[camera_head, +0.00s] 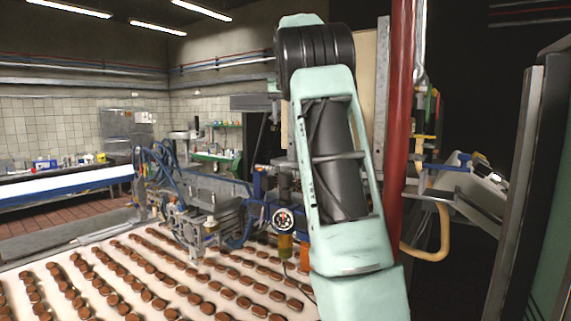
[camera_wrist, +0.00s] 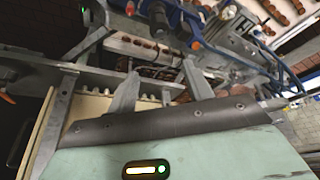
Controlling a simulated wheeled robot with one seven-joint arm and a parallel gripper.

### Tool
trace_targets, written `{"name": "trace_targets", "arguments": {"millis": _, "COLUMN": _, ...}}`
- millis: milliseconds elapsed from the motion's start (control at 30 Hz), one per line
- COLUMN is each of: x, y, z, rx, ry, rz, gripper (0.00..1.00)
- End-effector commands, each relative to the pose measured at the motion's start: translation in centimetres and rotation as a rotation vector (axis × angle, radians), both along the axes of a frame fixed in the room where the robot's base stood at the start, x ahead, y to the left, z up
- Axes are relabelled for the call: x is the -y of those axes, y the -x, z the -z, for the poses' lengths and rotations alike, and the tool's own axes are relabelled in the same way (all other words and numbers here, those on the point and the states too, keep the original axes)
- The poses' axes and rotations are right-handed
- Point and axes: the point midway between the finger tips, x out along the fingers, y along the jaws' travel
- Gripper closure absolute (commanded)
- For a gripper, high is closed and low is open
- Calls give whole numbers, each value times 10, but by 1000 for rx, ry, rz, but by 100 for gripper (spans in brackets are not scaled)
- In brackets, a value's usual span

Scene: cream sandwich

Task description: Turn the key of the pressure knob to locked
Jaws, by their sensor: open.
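A round pressure gauge (camera_head: 283,220) with a dark rim shows in the head view, just left of my arm, above an amber bowl. Blue fittings stand beside it. I cannot make out the key of the pressure knob or its position; my arm may cover part of this area. My gripper (camera_wrist: 161,82) shows in the wrist view as two grey fingers spread apart, with nothing between them. It is tilted over machine parts and apart from the blue fittings (camera_wrist: 185,20) at the upper middle. In the head view my gripper is hidden.
A white conveyor (camera_head: 130,285) with rows of brown biscuits fills the lower left. Machinery with hoses (camera_head: 165,185) stands behind it. A red vertical pipe (camera_head: 400,100) and a yellow bent pipe (camera_head: 443,230) stand close right of my arm. A dark cabinet edge (camera_head: 515,190) is at far right.

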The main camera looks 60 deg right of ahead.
Motion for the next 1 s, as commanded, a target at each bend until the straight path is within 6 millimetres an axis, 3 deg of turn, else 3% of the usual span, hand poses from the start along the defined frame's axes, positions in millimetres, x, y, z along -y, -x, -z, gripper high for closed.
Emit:
{"name": "trace_targets", "arguments": {"millis": 700, "x": 44, "y": -29, "z": 125, "rx": -1, "ry": -3, "rz": -4, "gripper": 49}}
{"name": "trace_targets", "arguments": {"millis": 1000, "x": 54, "y": -35, "z": 152, "rx": 2, "ry": 0, "rz": -5, "gripper": 49}}
